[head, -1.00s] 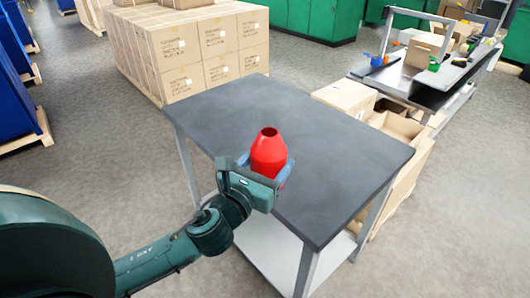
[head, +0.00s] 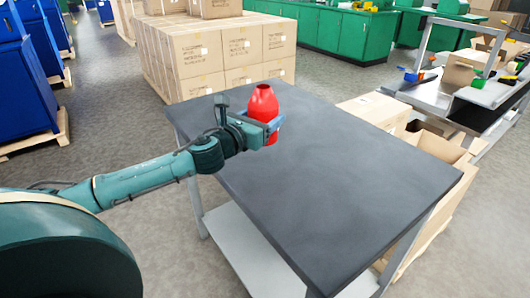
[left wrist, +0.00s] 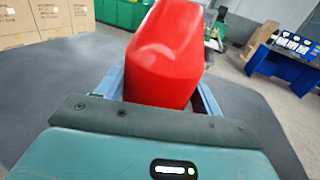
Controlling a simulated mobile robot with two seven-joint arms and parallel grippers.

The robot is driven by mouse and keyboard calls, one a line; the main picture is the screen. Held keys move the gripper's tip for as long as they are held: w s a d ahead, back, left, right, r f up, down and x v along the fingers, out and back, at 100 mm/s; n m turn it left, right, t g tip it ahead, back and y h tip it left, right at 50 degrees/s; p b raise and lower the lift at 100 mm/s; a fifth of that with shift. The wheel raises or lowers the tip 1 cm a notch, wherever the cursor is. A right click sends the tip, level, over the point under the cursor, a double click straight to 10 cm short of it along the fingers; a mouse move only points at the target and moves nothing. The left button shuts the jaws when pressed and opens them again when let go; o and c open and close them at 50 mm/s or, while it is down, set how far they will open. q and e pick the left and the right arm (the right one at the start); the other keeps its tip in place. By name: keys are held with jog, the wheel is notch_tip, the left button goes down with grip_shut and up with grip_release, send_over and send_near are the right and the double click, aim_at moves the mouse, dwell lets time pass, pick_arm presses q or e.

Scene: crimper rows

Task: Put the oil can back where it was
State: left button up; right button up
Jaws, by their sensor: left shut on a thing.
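The red oil can (head: 262,102) is upright between the fingers of my left gripper (head: 264,124), at the far left part of the dark grey table (head: 340,185). In the left wrist view the can (left wrist: 166,55) fills the space between the two blue-grey fingers, and the gripper is shut on it. The can looks a little tilted in that view. I cannot tell whether its base touches the table top. My right gripper is not in view.
The rest of the table top is bare. Stacked cardboard boxes (head: 205,58) stand behind the table. Open cartons (head: 430,145) stand at its right side. A workbench (head: 480,100) with small items is at the far right. Green cabinets (head: 345,38) line the back.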

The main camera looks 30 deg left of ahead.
pick_arm(q)
notch_tip(320, 180, down, 4)
jog(key=shift+r+b, duration=0.1)
jog(key=shift+b, duration=0.4)
notch_tip(320, 180, down, 3)
jog(key=shift+r+b, duration=0.2)
jog(key=shift+b, duration=0.3)
jog(key=shift+f, duration=0.2)
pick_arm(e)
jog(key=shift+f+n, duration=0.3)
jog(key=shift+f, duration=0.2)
pick_arm(q)
jog(key=shift+f, duration=0.15)
jog(key=o, duration=1.1)
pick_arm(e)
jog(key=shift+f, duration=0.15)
pick_arm(q)
jog(key=shift+o, duration=0.2)
